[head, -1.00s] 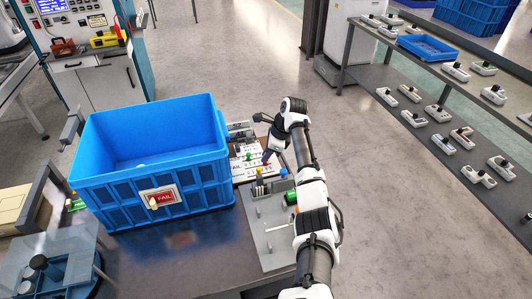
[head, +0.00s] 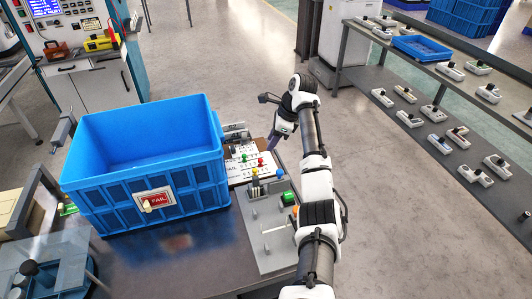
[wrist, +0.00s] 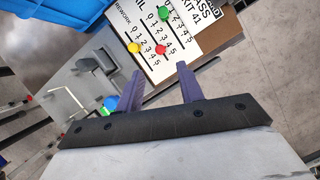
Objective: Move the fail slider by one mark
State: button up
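The white slider board (head: 238,178) lies on the table right of the blue crate. In the wrist view the board (wrist: 205,38) shows PASS, a label ending in "IL", REWORK and number scales. A red knob (wrist: 160,49) sits toward the high-number end of its scale; its exact mark is unclear. A green knob (wrist: 163,13) and a yellow knob (wrist: 134,48) are nearby. The red knob also shows in the head view (head: 261,161). My gripper (wrist: 160,76) has its two purple fingers apart with nothing between them. It is over the board's near edge, apart from the knobs.
The blue crate (head: 85,190) with a red FAIL plate (head: 158,200) stands close left of the board. A grey fixture (head: 262,232) with a green block (head: 288,197) and a blue knob (head: 280,172) is in front. Shelves (head: 450,95) stand right, across open floor.

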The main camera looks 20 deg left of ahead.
jog(key=v, duration=0.5)
jog(key=shift+w+d+r, duration=0.1)
jog(key=shift+r, duration=0.2)
